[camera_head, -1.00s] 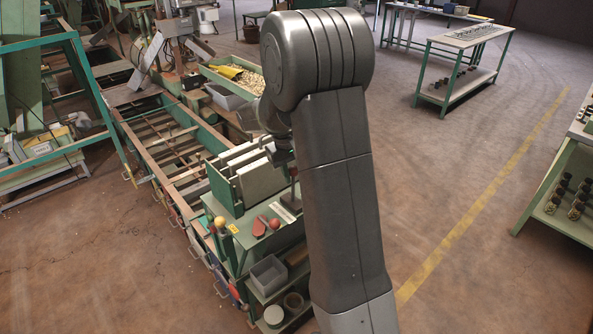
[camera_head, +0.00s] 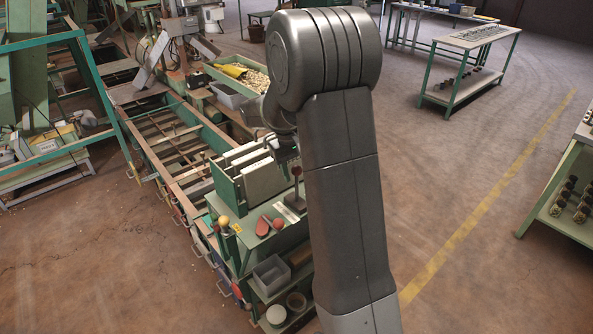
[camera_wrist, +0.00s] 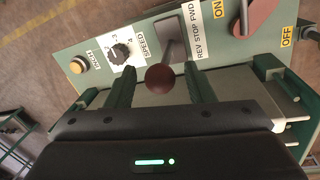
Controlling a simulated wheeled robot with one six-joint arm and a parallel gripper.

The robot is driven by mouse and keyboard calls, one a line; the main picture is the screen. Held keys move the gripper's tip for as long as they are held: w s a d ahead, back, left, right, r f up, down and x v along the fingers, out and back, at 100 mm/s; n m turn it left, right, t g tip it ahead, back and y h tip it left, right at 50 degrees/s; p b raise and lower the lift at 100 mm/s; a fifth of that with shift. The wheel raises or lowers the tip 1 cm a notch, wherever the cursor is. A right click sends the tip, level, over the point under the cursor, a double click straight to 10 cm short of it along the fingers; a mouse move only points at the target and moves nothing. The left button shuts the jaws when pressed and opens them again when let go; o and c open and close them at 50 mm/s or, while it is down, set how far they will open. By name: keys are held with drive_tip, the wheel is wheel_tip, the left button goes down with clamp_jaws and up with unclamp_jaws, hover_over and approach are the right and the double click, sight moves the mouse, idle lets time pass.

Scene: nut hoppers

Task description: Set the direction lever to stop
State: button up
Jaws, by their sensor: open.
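The direction lever has a dark red ball knob (camera_wrist: 160,78) on a grey shaft (camera_wrist: 172,40) that rises from the green control panel (camera_wrist: 115,35). A label (camera_wrist: 196,32) beside it reads REV STOP FWD. I cannot tell for sure which mark the lever is at. In the wrist view my gripper (camera_wrist: 160,72) is open, with one finger on each side of the ball and a gap on both sides. In the head view the knob (camera_head: 296,171) shows just below my gripper (camera_head: 286,152), which my arm partly hides.
The panel also carries a speed dial (camera_wrist: 119,53), a yellow button (camera_wrist: 76,66) and a red on/off handle (camera_wrist: 255,15). A green rack with pale plates (camera_head: 265,182) stands close beside the lever. Open floor lies to the right.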

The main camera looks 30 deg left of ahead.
wheel_tip(320, 180, up, 13)
drive_tip(key=s+a, duration=0.1)
drive_tip(key=shift+s+a, duration=0.2)
drive_tip(key=shift+s, duration=0.15)
drive_tip(key=shift+f, duration=0.2)
drive_tip(key=f, duration=0.4)
drive_tip(key=w+d+f, duration=0.1)
drive_tip(key=f, duration=0.8)
drive_tip(key=shift+w+d+f, duration=0.25)
drive_tip(key=shift+w+d, duration=0.05)
drive_tip(key=shift+w, duration=0.1)
